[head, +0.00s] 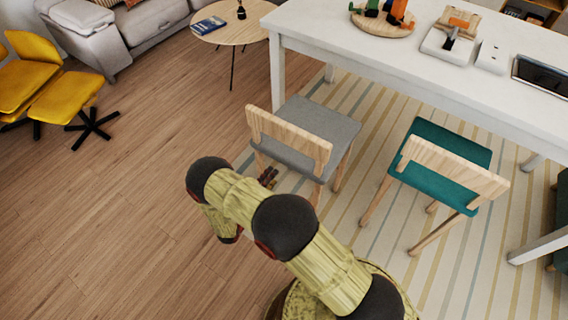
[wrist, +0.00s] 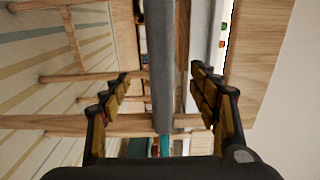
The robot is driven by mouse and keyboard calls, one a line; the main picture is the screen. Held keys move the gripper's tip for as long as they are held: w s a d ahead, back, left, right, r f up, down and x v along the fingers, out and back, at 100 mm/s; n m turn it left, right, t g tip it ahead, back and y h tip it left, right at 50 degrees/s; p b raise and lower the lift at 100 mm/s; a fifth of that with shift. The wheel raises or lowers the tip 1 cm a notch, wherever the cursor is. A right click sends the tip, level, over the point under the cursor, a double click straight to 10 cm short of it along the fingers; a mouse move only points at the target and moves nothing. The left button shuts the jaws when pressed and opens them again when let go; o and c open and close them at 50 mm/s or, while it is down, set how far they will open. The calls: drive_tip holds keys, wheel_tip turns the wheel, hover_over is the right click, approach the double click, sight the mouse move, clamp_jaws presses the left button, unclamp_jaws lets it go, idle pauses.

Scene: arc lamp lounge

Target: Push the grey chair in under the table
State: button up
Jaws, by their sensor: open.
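The grey chair (head: 320,124) stands at the near long side of the white table (head: 400,72), near its left end. Its wooden backrest (head: 288,136) faces me and its seat points toward the table. Most of the seat shows clear of the tabletop. My gripper (head: 268,178) is low behind the backrest, close to the chair's rear side. In the wrist view, my gripper (wrist: 163,88) is open, with the grey seat's edge (wrist: 160,65) showing between the fingers. The backrest (wrist: 258,55) shows at right and wooden legs at left. I cannot tell whether the fingers touch the chair.
A teal chair (head: 446,160) stands to the right of the grey one, with a gap between. A striped rug (head: 350,215) lies under both. A yellow chair (head: 65,100), round side table (head: 232,28) and sofa (head: 110,35) are at left. The wooden floor there is open.

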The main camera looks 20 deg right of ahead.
sight(284, 164)
drive_tip(key=b+x, duration=0.1)
drive_tip(key=x, duration=0.9)
drive_tip(key=shift+w+d, duration=0.15)
drive_tip(key=shift+d, duration=0.05)
drive_tip(key=c, duration=0.4)
drive_tip(key=c, duration=1.1)
drive_tip(key=shift+f, duration=0.1)
clamp_jaws()
